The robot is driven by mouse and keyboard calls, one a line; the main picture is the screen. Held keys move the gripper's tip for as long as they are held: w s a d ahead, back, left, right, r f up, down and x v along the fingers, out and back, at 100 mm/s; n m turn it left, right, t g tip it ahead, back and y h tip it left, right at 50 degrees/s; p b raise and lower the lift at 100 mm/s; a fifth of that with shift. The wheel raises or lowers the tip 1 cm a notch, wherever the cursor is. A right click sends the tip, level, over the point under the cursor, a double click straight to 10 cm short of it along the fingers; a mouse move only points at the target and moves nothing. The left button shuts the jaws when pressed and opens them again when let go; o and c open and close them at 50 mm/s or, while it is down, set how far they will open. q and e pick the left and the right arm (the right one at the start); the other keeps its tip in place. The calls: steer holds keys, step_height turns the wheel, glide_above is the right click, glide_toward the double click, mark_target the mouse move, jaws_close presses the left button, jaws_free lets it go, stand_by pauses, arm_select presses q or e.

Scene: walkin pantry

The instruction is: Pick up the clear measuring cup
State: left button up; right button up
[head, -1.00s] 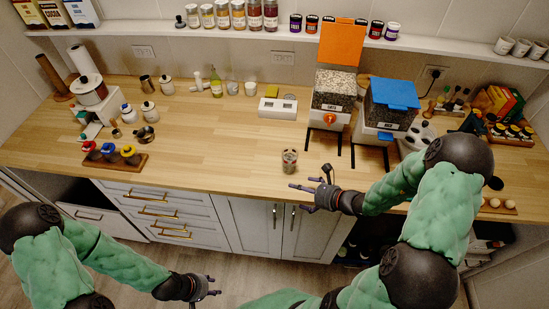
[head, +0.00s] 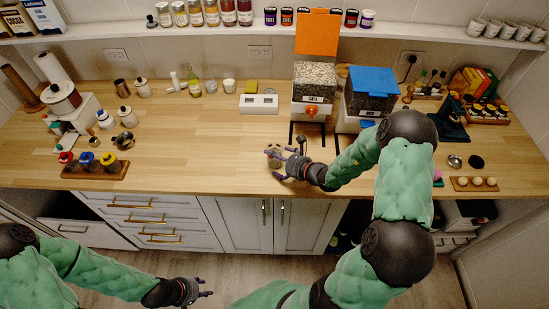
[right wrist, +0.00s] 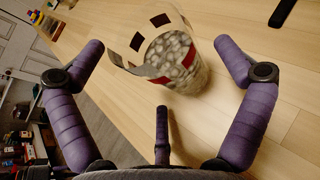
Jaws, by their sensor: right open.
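The clear measuring cup (right wrist: 180,62) stands upright on the wooden counter. It has red and dark markings and greyish, pebble-like content showing through its wall. In the head view the cup (head: 275,148) is mostly hidden behind my right gripper (head: 274,164). My right gripper is open, its purple fingers spread to either side of the cup's near side in the right wrist view. The cup lies mostly beyond the fingertips, and I see no clear contact. My left gripper (head: 207,287) is empty and looks open, low in front of the cabinets.
Two dispensers, one with an orange lid (head: 318,32) and one with a blue lid (head: 370,80), stand behind the cup. A jar rack (head: 95,170) sits far left; the counter between is clear.

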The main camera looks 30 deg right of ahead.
steer(key=shift+x, duration=1.35)
steer(key=c, duration=1.2)
steer(key=shift+o, duration=0.2)
